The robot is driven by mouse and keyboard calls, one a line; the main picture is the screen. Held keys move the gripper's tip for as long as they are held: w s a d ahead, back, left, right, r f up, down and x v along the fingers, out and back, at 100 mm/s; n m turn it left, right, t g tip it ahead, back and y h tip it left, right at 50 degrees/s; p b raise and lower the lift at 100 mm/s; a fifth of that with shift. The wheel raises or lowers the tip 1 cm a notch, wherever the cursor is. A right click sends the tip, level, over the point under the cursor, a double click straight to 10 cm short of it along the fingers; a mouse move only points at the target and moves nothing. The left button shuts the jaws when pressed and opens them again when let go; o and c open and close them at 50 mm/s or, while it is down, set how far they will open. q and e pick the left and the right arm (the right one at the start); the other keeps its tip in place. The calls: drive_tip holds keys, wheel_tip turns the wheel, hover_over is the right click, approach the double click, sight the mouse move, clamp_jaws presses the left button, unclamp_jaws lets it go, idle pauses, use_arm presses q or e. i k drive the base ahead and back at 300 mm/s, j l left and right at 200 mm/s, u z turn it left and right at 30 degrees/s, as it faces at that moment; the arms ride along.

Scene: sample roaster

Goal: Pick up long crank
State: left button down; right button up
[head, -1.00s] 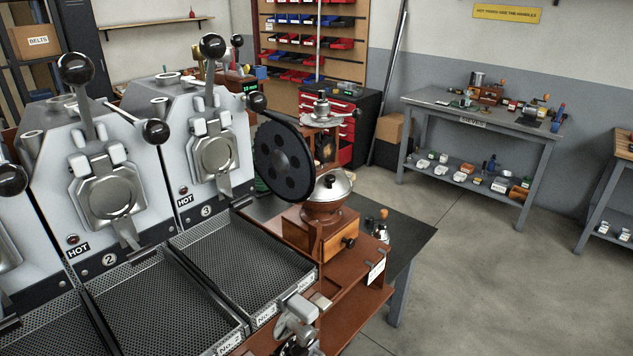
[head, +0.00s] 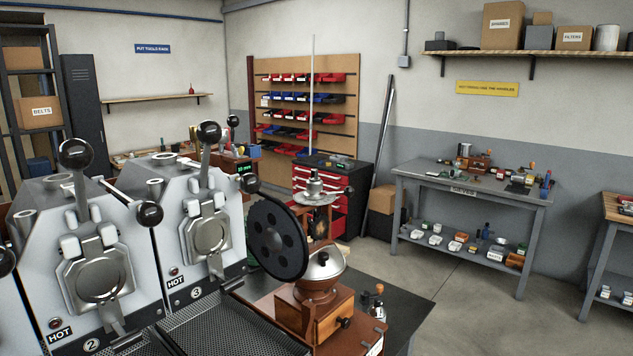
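I cannot make out with certainty which thing is the long crank. A wooden hand grinder (head: 320,315) with a metal dome lid stands in the lower middle, beside a large black wheel (head: 276,240) with round holes. Behind it stands another grinder-like device (head: 314,190) with a metal top and a side arm ending in a dark knob. Small tools and a brown device with an orange knob (head: 475,162) lie on the grey bench (head: 425,171), too small to tell apart. Neither of my grippers is in view.
Roaster units with black ball-knob levers (head: 75,153) and mesh trays fill the lower left. A red tool chest (head: 328,192), a cardboard box (head: 381,198) and a leaning rod (head: 381,145) stand at the back. Open floor (head: 470,310) lies at the lower right.

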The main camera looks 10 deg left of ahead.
sight(365, 298)
drive_tip(key=i+l+u, duration=0.1)
drive_tip(key=i+l, duration=0.2)
drive_tip(key=i+l+u, duration=0.1)
drive_tip(key=i+l, duration=0.15)
drive_tip(key=l, duration=0.2)
drive_tip(key=i+l+u, duration=0.1)
drive_tip(key=i+l, duration=0.15)
drive_tip(key=l, duration=0.15)
drive_tip(key=i+l+u, duration=0.15)
drive_tip(key=l, duration=0.3)
drive_tip(key=i+l+u, duration=0.1)
drive_tip(key=i+l, duration=0.2)
drive_tip(key=l, duration=0.15)
drive_tip(key=i+l+u, duration=0.1)
drive_tip(key=l, duration=0.35)
drive_tip(key=i+l+u, duration=0.1)
drive_tip(key=i+l, duration=0.2)
drive_tip(key=l, duration=0.2)
drive_tip(key=i+l+u, duration=0.1)
drive_tip(key=l, duration=0.4)
